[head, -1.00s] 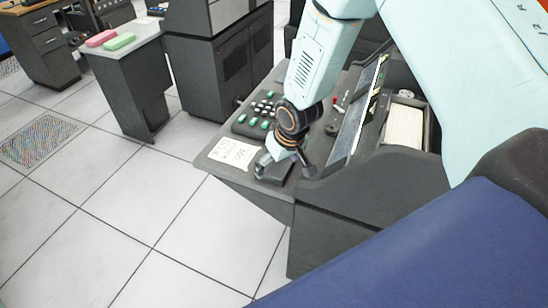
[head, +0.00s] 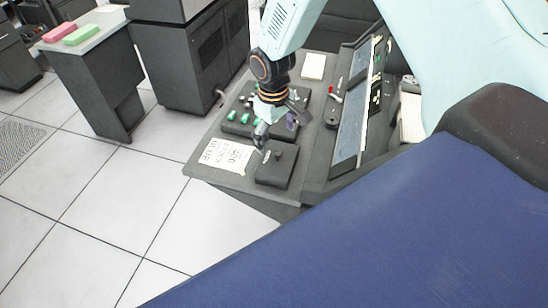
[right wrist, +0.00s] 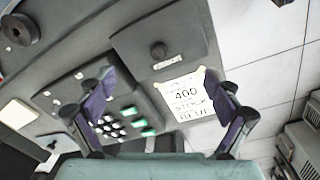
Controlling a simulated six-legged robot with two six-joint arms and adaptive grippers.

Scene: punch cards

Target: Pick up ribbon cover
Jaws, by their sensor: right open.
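The ribbon cover appears to be the dark raised lid with a small round knob (head: 277,166) near the console's front edge. It sits flat, and the right wrist view shows it (right wrist: 190,32) at the upper middle with a small white label. My right gripper (head: 276,127) is open and empty, above the keypad side of the lid, apart from it. In the right wrist view its purple-padded fingers (right wrist: 164,107) are spread wide, and the lid lies beyond their tips. My left gripper is not in view.
A white "400 stock" card (head: 226,155) lies beside the lid. A keypad (head: 240,117) with green keys is behind it. A slanted panel (head: 352,125) rises on the right. A blue surface (head: 380,235) fills the foreground. Tiled floor is clear on the left.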

